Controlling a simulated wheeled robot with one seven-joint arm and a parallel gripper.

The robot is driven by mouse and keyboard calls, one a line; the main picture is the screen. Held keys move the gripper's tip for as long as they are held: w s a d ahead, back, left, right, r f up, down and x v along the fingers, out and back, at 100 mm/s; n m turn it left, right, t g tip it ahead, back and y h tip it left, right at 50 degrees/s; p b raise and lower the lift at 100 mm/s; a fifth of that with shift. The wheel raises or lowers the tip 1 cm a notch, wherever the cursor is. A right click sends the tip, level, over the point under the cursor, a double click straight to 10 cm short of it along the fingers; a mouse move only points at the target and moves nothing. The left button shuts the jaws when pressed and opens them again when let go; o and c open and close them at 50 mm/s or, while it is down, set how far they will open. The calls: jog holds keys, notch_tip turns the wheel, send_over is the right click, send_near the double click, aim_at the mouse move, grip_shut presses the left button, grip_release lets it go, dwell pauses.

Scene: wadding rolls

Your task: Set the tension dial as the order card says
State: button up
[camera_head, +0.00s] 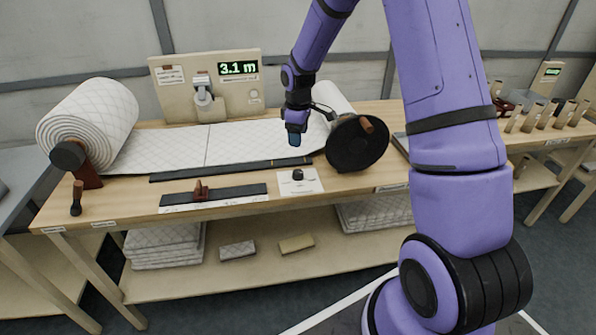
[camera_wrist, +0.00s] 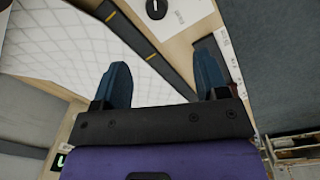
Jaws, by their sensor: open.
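The dial is a small black knob (camera_head: 298,175) on a white plate (camera_head: 312,184) at the bench's front edge. In the wrist view the knob (camera_wrist: 156,8) is at the top edge, partly cut off, with a white pointer mark; the plate (camera_wrist: 187,22) has print too small to read. My gripper (camera_head: 294,139) hangs above the quilted wadding, behind the dial and apart from it. In the wrist view its two blue fingers (camera_wrist: 163,72) are spread with nothing between them. A small paper (camera_head: 171,75) is on the back panel; I cannot tell if it is the order card.
A large wadding roll (camera_head: 88,120) stands at left, its sheet (camera_head: 235,143) spread along the bench. A black disc with a wooden handle (camera_head: 357,143) stands right of the dial. A black rail with a red-brown slider (camera_head: 201,190) lies left of it. A display (camera_head: 238,69) reads 3.1 m.

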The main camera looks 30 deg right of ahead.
send_over(298, 172)
notch_tip(298, 172, down, 5)
jog(key=shift+n, duration=0.4)
notch_tip(298, 172, down, 10)
jog(key=shift+w+f, duration=0.1)
jog(key=shift+f, duration=0.1)
jog(key=c, duration=0.9)
